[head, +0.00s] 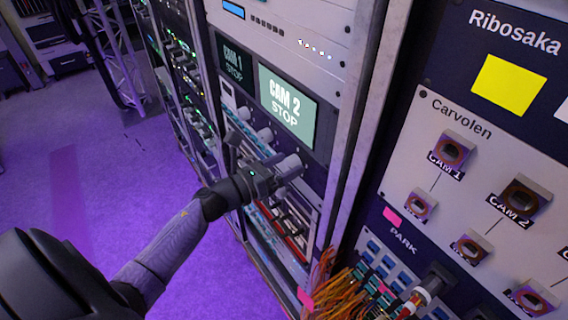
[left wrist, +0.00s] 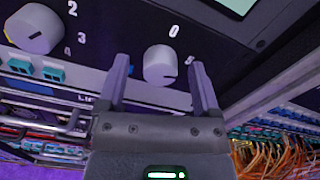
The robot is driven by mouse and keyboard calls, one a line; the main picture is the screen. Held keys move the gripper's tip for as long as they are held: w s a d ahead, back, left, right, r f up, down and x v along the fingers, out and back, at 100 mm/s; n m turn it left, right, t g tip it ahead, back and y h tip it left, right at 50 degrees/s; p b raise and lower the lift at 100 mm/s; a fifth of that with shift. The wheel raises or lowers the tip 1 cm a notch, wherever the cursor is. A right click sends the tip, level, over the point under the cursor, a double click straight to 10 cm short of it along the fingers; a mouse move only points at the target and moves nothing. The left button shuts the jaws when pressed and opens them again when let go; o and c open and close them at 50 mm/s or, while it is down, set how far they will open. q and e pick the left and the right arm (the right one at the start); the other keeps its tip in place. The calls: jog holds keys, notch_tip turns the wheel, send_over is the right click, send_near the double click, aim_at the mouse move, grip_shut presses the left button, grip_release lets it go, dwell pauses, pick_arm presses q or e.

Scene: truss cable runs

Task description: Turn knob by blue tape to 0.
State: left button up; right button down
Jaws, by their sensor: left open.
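A pale round knob (left wrist: 160,66) with a dark pointer mark shows in the left wrist view, a "0" printed above it. My left gripper (left wrist: 158,70) is open, one finger to each side of this knob, with gaps visible between. I cannot tell how deep the fingers reach. A second pale knob (left wrist: 34,28), with 2, 3 and 4 beside it, is at the upper left. In the head view my left gripper (head: 272,174) is at the rack, by the lowest knob (head: 290,163) of the row. My right gripper is not in view.
Screens reading CAM 1 (head: 235,63) and CAM 2 STOP (head: 286,107) are above the knobs. Orange cables (head: 345,292) bunch at the lower middle. A light panel (head: 455,205) with several sockets is on the right. Purple floor (head: 60,190) is open at the left.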

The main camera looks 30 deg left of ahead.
pick_arm(q)
jog(key=shift+c, duration=0.3)
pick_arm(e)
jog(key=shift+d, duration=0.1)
pick_arm(q)
jog(key=c, duration=0.5)
grip_shut()
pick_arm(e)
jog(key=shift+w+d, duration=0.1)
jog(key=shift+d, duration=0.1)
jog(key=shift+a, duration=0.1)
